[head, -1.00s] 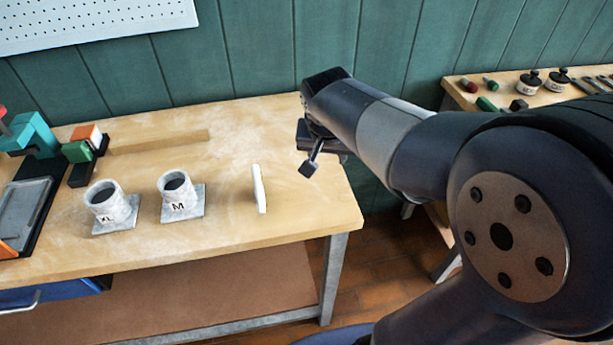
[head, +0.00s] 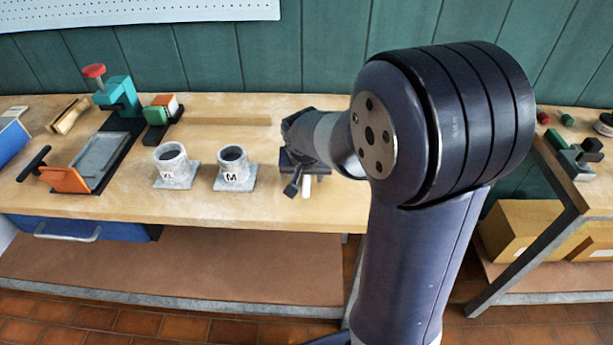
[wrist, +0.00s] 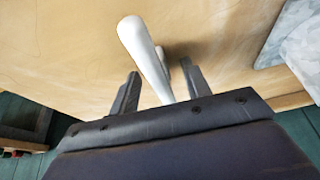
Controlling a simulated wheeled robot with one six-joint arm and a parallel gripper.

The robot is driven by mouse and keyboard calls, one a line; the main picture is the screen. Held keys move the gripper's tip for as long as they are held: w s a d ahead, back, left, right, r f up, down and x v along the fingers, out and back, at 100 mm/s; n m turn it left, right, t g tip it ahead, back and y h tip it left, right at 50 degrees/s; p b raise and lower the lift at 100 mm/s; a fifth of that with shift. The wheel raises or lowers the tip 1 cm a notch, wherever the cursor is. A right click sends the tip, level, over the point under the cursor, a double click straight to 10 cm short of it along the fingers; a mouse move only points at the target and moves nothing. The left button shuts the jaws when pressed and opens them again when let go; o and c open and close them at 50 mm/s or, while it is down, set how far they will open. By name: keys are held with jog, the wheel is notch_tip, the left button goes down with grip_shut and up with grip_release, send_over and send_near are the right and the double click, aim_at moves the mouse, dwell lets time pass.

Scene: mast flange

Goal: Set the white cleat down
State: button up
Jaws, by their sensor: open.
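The white cleat (head: 306,187) is on the wooden workbench (head: 250,205), near its right end, mostly hidden by my gripper in the head view. In the wrist view the cleat (wrist: 146,50) is a smooth white bar. It runs between the two dark fingers of my gripper (wrist: 160,70). The fingers are spread, with a gap visible on each side of the bar. In the head view my gripper (head: 298,183) is low over the bench at the cleat. Whether a finger touches the cleat cannot be told.
Grey cups marked M (head: 234,170) and XL (head: 174,167) stand on square plates left of my gripper. A wooden strip (head: 228,120) lies behind them. A teal clamp (head: 120,97) and grey tray (head: 100,155) are farther left. A second bench is at the right.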

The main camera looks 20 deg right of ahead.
grip_shut()
dwell(0.3)
jog(key=shift+r, duration=0.1)
